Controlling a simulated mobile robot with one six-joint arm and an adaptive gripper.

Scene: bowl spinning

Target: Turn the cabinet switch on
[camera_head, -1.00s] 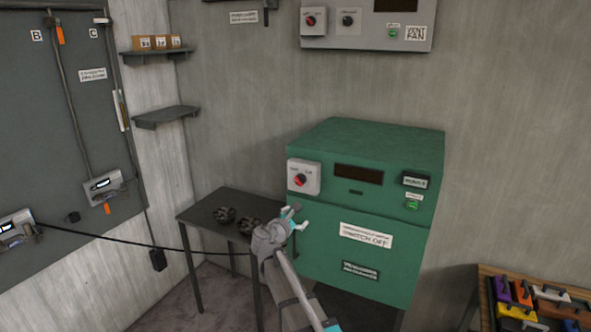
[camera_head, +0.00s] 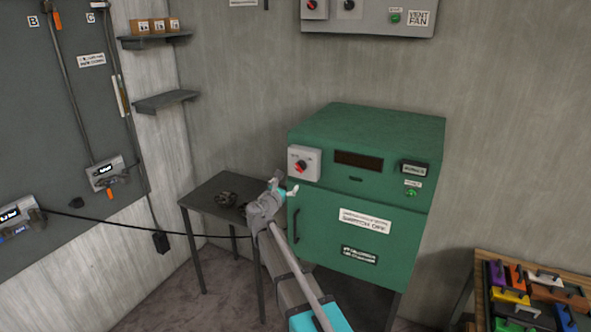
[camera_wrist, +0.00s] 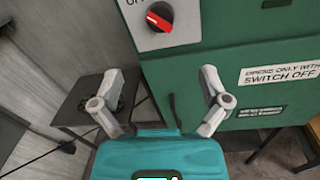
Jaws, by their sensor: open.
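The green cabinet (camera_head: 410,215) stands against the wall. Its switch, a red rotary knob (camera_head: 300,166) on a white plate (camera_head: 293,152), is at the cabinet's upper left front. In the wrist view the red knob (camera_wrist: 159,17) is at the top, tilted, with part of the plate's lettering cut off. My gripper (camera_head: 285,188) is just below and left of the switch in the head view, apart from it. In the wrist view my gripper (camera_wrist: 163,90) is open and empty, its two fingers spread below the knob.
A dark table (camera_head: 207,200) with dark round objects (camera_head: 227,199) stands left of the cabinet. A vertical handle (camera_head: 296,226) is on the cabinet door. A wall panel (camera_head: 380,18) hangs above. A wooden table (camera_head: 484,258) with coloured items is at right.

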